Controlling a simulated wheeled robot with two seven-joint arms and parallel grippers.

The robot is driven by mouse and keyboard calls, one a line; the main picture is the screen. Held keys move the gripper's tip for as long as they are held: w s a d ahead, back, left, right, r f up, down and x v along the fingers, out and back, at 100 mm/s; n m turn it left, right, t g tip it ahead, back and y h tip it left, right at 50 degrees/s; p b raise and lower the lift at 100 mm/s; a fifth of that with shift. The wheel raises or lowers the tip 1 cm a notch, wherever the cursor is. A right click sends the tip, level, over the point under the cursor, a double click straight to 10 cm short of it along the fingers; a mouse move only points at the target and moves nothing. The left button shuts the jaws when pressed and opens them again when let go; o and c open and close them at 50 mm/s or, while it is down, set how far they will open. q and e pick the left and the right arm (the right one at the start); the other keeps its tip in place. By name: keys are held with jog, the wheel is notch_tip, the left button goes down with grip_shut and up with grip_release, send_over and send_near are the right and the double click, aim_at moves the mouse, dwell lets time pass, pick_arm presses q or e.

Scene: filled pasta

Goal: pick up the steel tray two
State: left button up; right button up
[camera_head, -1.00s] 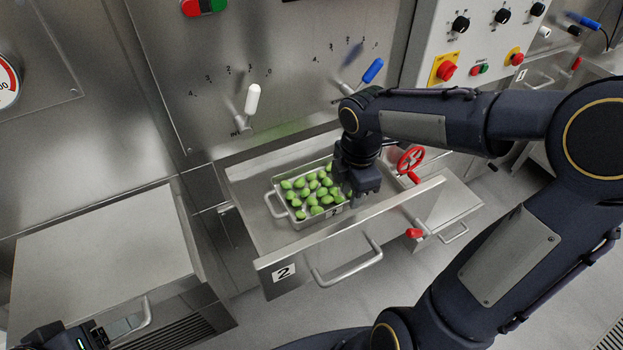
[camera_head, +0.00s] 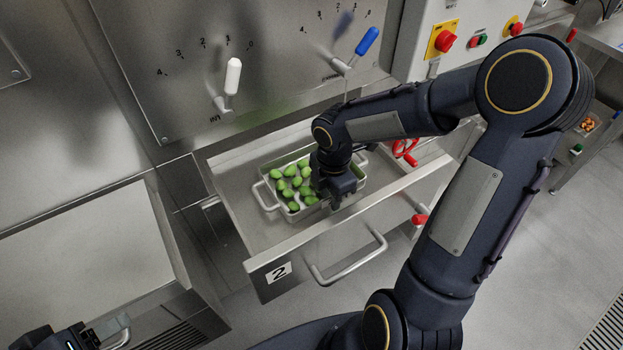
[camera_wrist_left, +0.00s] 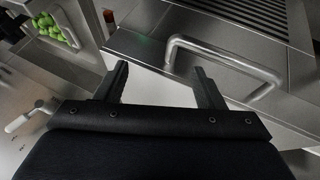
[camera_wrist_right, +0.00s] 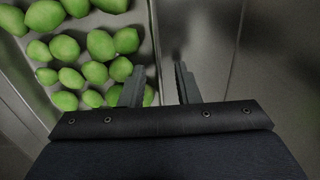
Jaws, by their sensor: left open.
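The steel tray (camera_head: 303,216) holds green filled pasta pieces (camera_head: 296,178) and sits inside the pulled-out drawer marked 2. My right gripper (camera_head: 335,203) reaches down at the tray's near right side and hides part of it. In the right wrist view my right gripper (camera_wrist_right: 160,82) has its fingers apart, one over the pasta side and one beyond the tray wall (camera_wrist_right: 153,50); contact cannot be told. My left gripper (camera_head: 100,336) is at the bottom left, far from the tray. In the left wrist view the left gripper (camera_wrist_left: 163,82) is open and empty.
The drawer front (camera_head: 350,215) with its bar handle (camera_head: 352,262) stands out in front of the tray. A white lever (camera_head: 232,78) and a blue lever (camera_head: 366,42) stick out above. A red handwheel (camera_head: 404,150) is right of the tray. A steel ledge (camera_head: 85,260) lies left.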

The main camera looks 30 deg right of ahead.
jog(key=shift+f, duration=0.3)
grip_shut()
jog(key=shift+r, duration=0.15)
